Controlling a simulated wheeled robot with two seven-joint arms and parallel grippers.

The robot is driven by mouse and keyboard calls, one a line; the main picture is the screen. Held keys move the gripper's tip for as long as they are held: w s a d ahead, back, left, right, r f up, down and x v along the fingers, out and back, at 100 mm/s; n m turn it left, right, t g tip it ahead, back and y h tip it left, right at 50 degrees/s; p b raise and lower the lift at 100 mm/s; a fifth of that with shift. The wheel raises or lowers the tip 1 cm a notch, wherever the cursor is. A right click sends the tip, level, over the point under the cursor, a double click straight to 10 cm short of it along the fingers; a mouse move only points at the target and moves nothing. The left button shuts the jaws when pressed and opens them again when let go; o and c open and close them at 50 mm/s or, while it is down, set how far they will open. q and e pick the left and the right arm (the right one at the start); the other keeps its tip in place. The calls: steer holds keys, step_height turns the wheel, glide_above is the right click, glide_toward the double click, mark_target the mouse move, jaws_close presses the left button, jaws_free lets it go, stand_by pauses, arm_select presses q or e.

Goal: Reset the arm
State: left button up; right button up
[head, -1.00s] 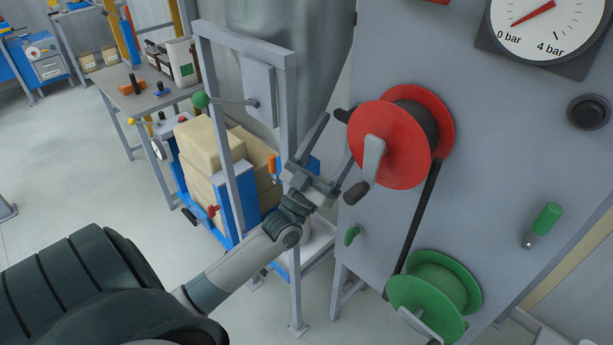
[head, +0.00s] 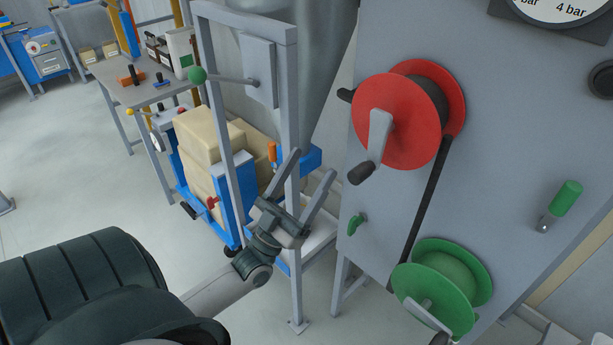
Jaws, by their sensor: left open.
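My left gripper (head: 308,170) is open and empty. Its two fingers point up and slightly right, in front of the grey silo frame (head: 291,120) and left of the grey panel (head: 475,190). The arm comes in from the lower left. The red reel (head: 400,120) with its crank handle (head: 371,150) is on the panel, to the right of and above the fingers, clear of them in the picture. My right gripper is out of view.
A green reel (head: 440,285) sits low on the panel, joined to the red one by a black belt (head: 427,200). A green-tipped lever (head: 565,198) and small green valve (head: 356,223) stick out of the panel. Beige sacks (head: 205,140) are stacked behind the frame. Open floor (head: 80,180) lies left.

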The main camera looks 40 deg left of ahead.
arm_select(q)
steer(key=shift+s+f, duration=0.15)
stand_by(0.3)
steer(key=w+d+f+g, duration=0.1)
steer(key=d+f+g, duration=0.15)
steer(key=f, duration=0.95)
steer(key=w+d+f+g, duration=0.15)
steer(key=f+g, duration=0.25)
steer(key=f, duration=0.7)
steer(key=d+f+g, duration=0.3)
steer(key=f, duration=0.9)
steer(key=s+d+f+g, duration=0.3)
steer(key=s+f, duration=0.4)
steer(key=f, duration=0.3)
steer(key=s+d+f+m+g, duration=0.1)
steer(key=s+d+f+g, duration=0.2)
steer(key=f, duration=0.8)
steer(key=s+d+f+m+g, duration=0.1)
steer(key=s+d+f+g, duration=0.3)
steer(key=s+d+f, duration=0.3)
steer(key=s+f, duration=0.3)
steer(key=s, duration=0.1)
steer(key=shift+f, duration=0.4)
